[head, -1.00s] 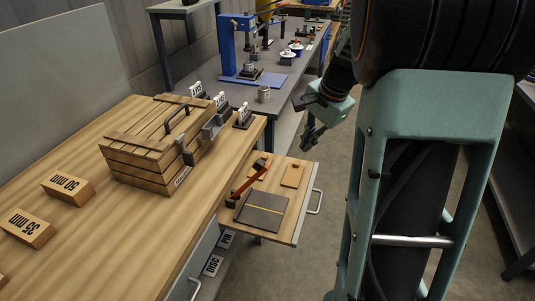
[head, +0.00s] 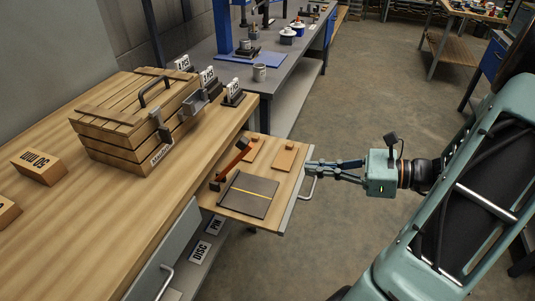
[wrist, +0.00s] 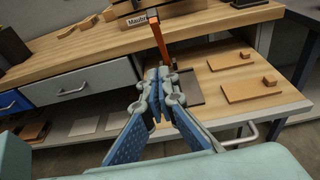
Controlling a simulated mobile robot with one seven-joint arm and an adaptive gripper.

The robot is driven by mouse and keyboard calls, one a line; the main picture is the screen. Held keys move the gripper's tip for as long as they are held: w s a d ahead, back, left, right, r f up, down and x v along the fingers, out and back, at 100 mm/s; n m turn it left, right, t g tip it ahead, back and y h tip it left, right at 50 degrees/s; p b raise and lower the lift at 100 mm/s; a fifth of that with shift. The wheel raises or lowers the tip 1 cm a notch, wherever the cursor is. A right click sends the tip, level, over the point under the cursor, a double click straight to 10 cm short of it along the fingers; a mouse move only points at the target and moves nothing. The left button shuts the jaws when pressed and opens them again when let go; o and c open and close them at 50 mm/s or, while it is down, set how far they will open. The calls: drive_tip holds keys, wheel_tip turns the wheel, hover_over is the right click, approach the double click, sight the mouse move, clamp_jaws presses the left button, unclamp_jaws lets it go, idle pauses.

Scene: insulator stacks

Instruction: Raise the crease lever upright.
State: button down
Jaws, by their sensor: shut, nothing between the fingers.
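The crease lever (head: 231,162) is an orange bar with a dark end. It leans at a slant at the back left of a dark plate (head: 240,203) with a yellow line, on a pulled-out wooden board. In the wrist view the lever (wrist: 158,38) rises just beyond my fingertips. My gripper (head: 312,166) is shut and empty at the board's right edge, by its handle, pointing left toward the lever. The wrist view shows the fingers (wrist: 158,78) together; they hide the lever's lower part and much of the plate. The gripper appears apart from the lever.
Two small wooden blocks on plates (head: 286,155) lie on the board near my gripper. A metal handle (head: 309,187) sticks out at the board's edge. A wooden crate (head: 135,115) stands on the bench. The floor on the right is open.

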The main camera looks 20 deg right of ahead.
drive_tip(key=r+b+x, duration=0.1)
drive_tip(key=r+x, duration=0.2)
drive_tip(key=x, duration=0.9)
drive_tip(key=shift+w+a+r, duration=0.2)
drive_tip(key=shift+w+a, duration=0.2)
drive_tip(key=shift+w, duration=0.15)
drive_tip(key=shift+r, duration=0.1)
